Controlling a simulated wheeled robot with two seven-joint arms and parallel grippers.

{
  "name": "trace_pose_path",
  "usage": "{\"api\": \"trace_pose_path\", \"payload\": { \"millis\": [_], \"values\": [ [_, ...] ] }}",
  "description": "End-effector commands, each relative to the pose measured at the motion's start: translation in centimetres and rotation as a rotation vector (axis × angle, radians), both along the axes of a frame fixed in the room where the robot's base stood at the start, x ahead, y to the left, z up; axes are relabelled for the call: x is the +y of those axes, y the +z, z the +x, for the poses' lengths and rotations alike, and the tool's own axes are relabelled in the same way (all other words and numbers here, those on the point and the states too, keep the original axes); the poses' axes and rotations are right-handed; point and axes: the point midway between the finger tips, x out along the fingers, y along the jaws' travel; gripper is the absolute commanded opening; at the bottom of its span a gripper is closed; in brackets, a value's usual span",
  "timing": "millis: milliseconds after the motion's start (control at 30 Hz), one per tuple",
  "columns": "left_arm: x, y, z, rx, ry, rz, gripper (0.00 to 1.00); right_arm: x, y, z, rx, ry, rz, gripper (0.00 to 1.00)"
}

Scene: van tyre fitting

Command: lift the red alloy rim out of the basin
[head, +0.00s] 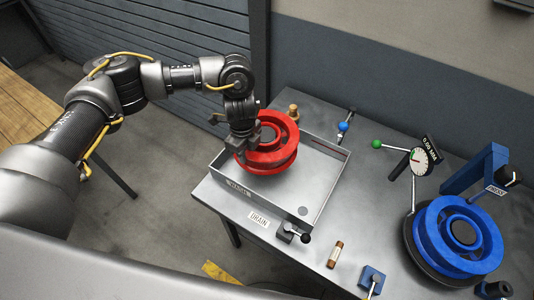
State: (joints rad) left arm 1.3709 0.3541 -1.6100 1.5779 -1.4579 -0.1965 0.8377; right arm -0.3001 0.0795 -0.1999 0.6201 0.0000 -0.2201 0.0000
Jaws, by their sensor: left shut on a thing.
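The red alloy rim (283,150) is at the left end of the grey basin (308,224), within its walls as seen from above. I cannot tell whether it touches the basin floor. My left gripper (242,152) is over the left edge of the rim and shut on it, with the fingertips partly hidden. My right gripper is not in view.
The basin stands on a grey bench (375,205). A blue rim (457,238) lies on the right, below a blue press arm (472,170). A dial gauge (421,161), a green-knobbed lever (377,144) and a drain lever (293,233) stand around the basin.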

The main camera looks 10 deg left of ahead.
Motion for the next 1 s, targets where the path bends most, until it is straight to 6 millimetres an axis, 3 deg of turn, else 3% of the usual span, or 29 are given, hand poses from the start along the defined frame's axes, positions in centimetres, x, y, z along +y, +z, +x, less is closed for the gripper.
{"api": "trace_pose_path", "payload": {
  "millis": [1000],
  "values": [
    [1.7,1.2,-4.4,-0.002,0.0,-0.003,0.0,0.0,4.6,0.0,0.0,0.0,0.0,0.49]
  ]
}}
